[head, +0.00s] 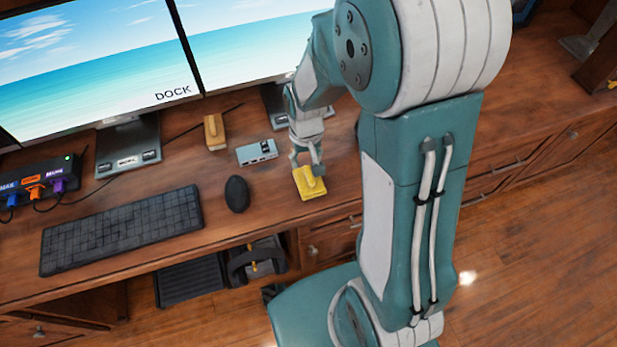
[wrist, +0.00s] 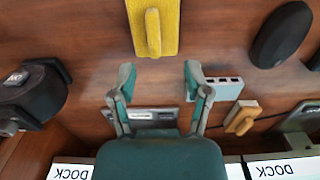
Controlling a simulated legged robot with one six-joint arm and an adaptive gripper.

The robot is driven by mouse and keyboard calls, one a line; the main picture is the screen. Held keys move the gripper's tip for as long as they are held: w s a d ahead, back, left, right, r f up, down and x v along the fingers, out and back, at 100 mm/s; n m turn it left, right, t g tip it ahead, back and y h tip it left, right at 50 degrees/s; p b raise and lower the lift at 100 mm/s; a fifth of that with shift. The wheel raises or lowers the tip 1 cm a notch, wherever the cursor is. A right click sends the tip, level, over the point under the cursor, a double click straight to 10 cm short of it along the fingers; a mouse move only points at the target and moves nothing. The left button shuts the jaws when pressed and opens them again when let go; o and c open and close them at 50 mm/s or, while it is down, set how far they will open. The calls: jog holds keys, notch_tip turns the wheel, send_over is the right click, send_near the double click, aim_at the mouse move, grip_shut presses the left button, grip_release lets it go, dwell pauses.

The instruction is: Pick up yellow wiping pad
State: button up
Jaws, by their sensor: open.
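The yellow wiping pad (head: 309,184) lies flat on the wooden desk near its front edge, right of the mouse, with a raised grip on top. In the wrist view the pad (wrist: 153,28) is at the top centre, cut by the frame edge. My gripper (head: 308,166) is just behind the pad in the head view, pointing down. In the wrist view my gripper (wrist: 158,82) is open and empty, its fingertips spread below the pad's grip. I cannot tell the exact height of the fingertips above the desk.
A black mouse (head: 237,194), a keyboard (head: 122,230), a grey-blue port box (head: 257,151) and a wood-handled block (head: 215,132) lie on the desk. Two monitors (head: 90,60) stand behind. A dark object (wrist: 33,95) is left in the wrist view.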

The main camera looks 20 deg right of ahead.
aim_at(309, 174)
jog(key=f, duration=0.7)
jog(key=shift+d+f, duration=0.4)
jog(key=shift+c, duration=0.3)
grip_shut()
